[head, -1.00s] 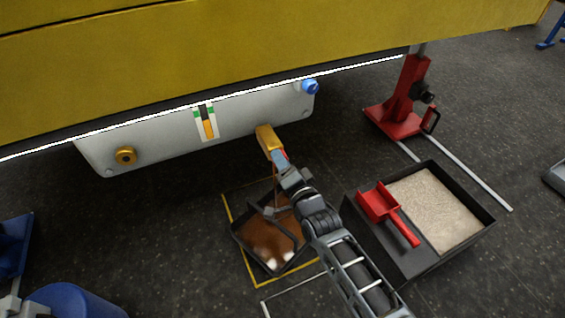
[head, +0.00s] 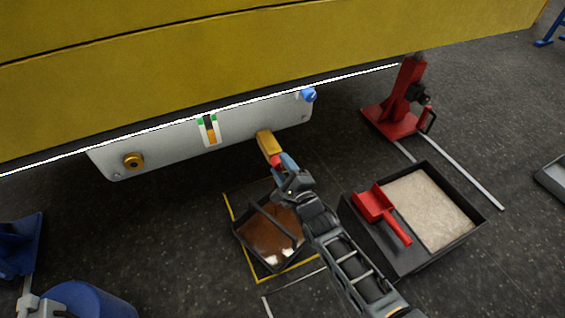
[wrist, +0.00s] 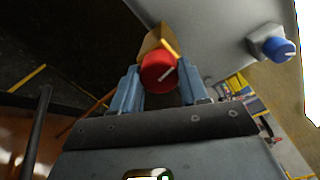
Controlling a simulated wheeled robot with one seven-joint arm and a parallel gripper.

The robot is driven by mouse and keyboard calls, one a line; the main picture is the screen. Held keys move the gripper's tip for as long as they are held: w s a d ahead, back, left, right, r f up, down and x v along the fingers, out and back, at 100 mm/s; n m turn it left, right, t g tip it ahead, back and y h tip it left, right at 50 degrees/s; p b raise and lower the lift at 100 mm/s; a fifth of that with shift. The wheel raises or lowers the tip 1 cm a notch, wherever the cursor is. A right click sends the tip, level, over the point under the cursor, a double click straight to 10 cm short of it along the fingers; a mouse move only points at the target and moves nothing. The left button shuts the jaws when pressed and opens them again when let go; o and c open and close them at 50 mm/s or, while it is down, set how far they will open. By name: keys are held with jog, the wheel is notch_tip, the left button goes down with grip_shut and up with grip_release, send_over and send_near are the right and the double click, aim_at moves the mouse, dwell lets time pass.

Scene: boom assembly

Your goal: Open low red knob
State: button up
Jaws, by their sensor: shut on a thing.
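The low red knob (wrist: 158,76) sits on the end of a brass valve body (wrist: 152,42) under the grey panel (head: 170,140). My gripper (wrist: 158,70) is shut on the knob, one blue finger on each side. In the head view the red knob (head: 276,160) shows partly between the brass body (head: 267,141) and my gripper (head: 283,162).
A blue knob (head: 308,95) is at the panel's right end. A tray of brown liquid (head: 268,238) is below my arm. A black tray of pale grit (head: 432,205) with a red scoop (head: 373,203) and a red stand (head: 405,100) are at the right.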

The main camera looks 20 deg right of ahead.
jog(key=m+p, duration=0.1)
jog(key=m, duration=0.3)
jog(key=shift+d+m+p, duration=0.1)
jog(key=shift+m+p, duration=0.2)
jog(key=m, duration=0.4)
jog(key=shift+f+p, duration=0.1)
jog(key=shift+p, duration=0.3)
jog(key=o, duration=1.1)
jog(key=shift+c, duration=0.2)
jog(key=s+p, duration=0.3)
jog(key=s, duration=0.4)
jog(key=shift+s+p, duration=0.3)
jog(key=shift+s, duration=0.1)
